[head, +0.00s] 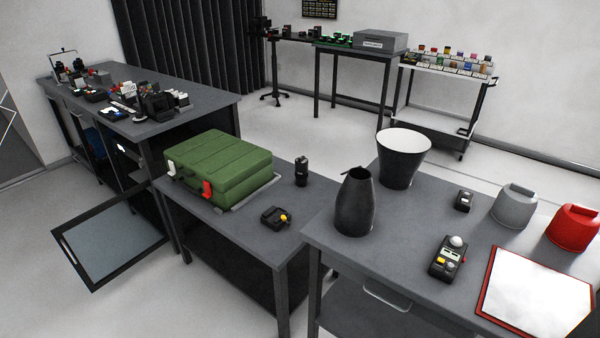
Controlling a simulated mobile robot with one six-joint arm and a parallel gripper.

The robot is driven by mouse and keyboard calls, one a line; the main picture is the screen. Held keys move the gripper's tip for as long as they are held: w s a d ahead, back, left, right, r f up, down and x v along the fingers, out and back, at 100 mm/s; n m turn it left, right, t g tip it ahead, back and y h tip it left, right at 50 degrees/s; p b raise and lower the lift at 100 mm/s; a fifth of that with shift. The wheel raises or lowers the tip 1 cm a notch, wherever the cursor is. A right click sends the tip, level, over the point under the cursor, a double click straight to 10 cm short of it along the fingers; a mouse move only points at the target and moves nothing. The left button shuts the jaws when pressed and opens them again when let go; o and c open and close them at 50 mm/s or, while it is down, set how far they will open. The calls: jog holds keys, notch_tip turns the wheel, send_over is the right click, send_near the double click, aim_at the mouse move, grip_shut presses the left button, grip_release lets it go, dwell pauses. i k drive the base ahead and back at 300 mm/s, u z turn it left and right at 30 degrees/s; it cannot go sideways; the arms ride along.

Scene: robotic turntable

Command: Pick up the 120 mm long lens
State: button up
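A black upright cylinder (302,172) that looks like a lens stands on the middle grey table (228,220), behind and to the right of the green case. I cannot read any marking on it, so its 120 mm length is not confirmed. It stands apart from the things around it, with bare table on its near side. My gripper is not in view.
A green case (222,160) with red and white latches fills the table's left part. A small black device (276,217) lies in front. On the right table are a dark tapered vessel (355,205), a black bucket (403,162) and a light meter (447,258). A low cabinet door (110,245) hangs open.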

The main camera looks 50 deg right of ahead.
aim_at(301, 171)
jog(key=u, duration=0.05)
jog(key=i, duration=1)
jog(key=z, duration=0.05)
